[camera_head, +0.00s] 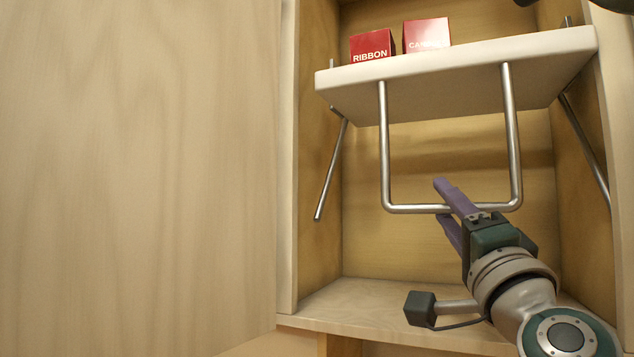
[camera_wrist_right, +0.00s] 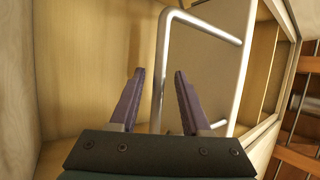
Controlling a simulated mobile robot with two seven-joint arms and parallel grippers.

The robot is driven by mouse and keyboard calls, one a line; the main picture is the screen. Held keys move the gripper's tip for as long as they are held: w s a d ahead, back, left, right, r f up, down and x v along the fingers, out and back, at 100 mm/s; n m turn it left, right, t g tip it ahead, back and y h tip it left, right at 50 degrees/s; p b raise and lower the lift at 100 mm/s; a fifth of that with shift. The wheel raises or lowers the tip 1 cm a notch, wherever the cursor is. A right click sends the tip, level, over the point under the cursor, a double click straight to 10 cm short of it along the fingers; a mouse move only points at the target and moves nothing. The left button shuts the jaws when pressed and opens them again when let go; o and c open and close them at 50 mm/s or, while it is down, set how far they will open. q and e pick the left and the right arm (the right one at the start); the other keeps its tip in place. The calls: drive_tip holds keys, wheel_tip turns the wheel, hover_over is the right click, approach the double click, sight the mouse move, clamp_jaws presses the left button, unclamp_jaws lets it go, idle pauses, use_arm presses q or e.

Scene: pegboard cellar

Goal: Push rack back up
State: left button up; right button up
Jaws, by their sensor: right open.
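The pull-down rack (camera_head: 450,88) is a pale shelf board inside the open cabinet. It sits tilted, and a U-shaped steel handle (camera_head: 392,150) hangs below it. In the right wrist view the bar (camera_wrist_right: 162,50) runs between the open fingers (camera_wrist_right: 159,73), and the rack's underside (camera_wrist_right: 206,68) shows behind. Whether a finger touches the bar cannot be told. My left gripper is not in view.
A red RIBBON box (camera_head: 371,46) and another red box (camera_head: 427,35) stand on the rack. Steel side arms (camera_head: 331,170) slope along the cabinet walls. The cabinet floor (camera_head: 370,300) looks clear. A large wooden panel (camera_head: 140,170) fills the left.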

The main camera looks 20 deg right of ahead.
drive_tip(key=shift+p+x, duration=0.4)
drive_tip(key=shift+x, duration=1.3)
drive_tip(key=shift+c, duration=0.3)
clamp_jaws()
